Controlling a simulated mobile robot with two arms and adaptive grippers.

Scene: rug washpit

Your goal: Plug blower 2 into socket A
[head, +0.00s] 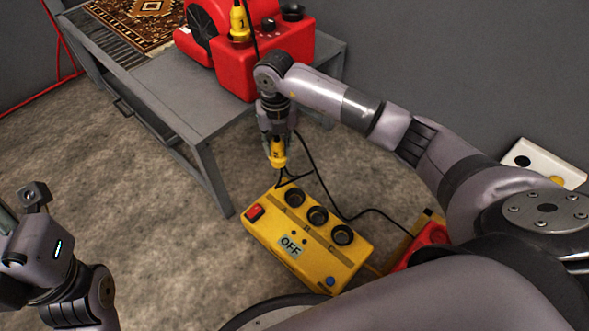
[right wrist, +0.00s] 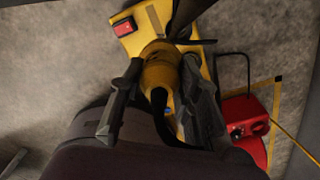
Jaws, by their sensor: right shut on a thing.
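My right gripper (head: 277,140) is shut on a yellow plug (head: 279,158) with a dark mark, perhaps a 2. The plug points down, apart from the sockets, near the back edge of the yellow socket box (head: 347,262). The box has three round black sockets (head: 317,215) in a row; their letters are not legible. Its display (head: 291,246) reads OFF. In the right wrist view the plug (right wrist: 160,72) sits between both fingers and hides the sockets. My left arm is at lower left; its fingers are not clearly visible.
A yellow plug marked 1 (head: 240,24) is at the red blower (head: 235,75) on a grey bench (head: 190,105). A black cord runs to a red device (head: 430,238) right of the box. A red switch (head: 255,213) is on the box. Carpet left of the box is clear.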

